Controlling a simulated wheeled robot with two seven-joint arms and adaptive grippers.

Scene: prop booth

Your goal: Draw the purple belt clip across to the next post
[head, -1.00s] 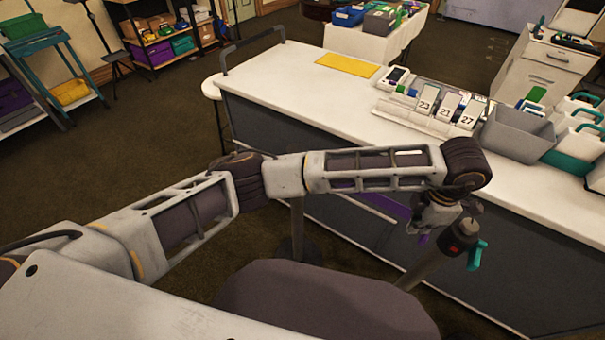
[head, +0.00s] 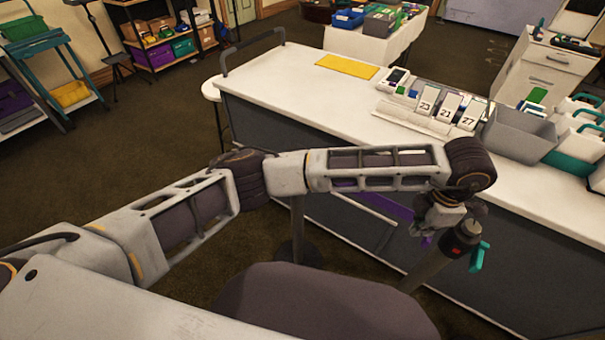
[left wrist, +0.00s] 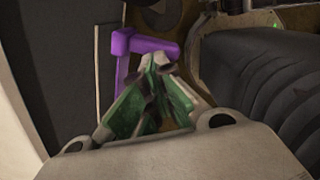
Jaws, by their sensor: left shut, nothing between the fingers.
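The purple belt clip (left wrist: 124,45) shows in the left wrist view as a bar with a hooked arm, just beyond my fingertips. In the head view only a small purple bit (head: 427,241) shows below my left gripper (head: 424,230). In the left wrist view my left gripper (left wrist: 156,68) is shut and empty, its green-padded fingers meeting close to the clip; I cannot tell whether they touch. A purple strip, apparently the belt (head: 392,206), shows behind my forearm. One post (head: 440,267) has a dark head with a red mark and a teal clip (head: 478,256). Another post (head: 297,222) stands left, partly hidden by my arm.
A long white-topped counter (head: 290,85) stands behind the posts, close to my left gripper. It bears a yellow mat (head: 347,66), number cards (head: 448,106) and a grey bin (head: 519,133). Open carpet (head: 130,150) lies to the left.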

